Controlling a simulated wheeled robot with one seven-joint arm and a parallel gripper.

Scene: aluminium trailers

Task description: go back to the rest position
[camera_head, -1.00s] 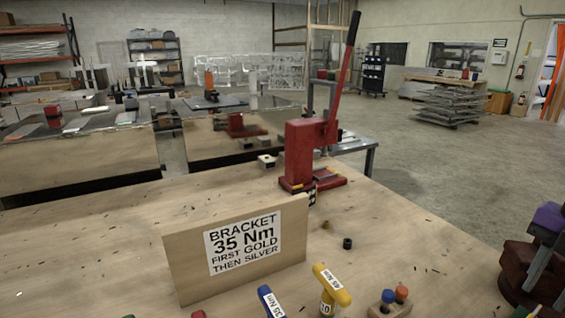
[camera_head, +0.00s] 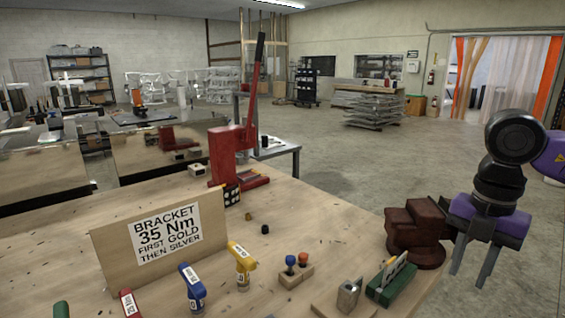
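My gripper (camera_head: 468,262) is at the right of the head view, hanging fingers down beyond the right edge of the wooden workbench (camera_head: 330,220). Its two grey fingers are apart with nothing between them, below a purple body. It is just right of a dark red vise (camera_head: 416,232) on the bench edge and appears apart from it, though the depth between them is hard to judge.
On the bench stand a red lever press (camera_head: 228,155), a "BRACKET 35 Nm" sign (camera_head: 150,245), yellow (camera_head: 241,266) and blue (camera_head: 192,287) T-handle tools, a wooden block with two knobs (camera_head: 295,272) and a green holder (camera_head: 391,282). Open concrete floor (camera_head: 345,165) lies behind.

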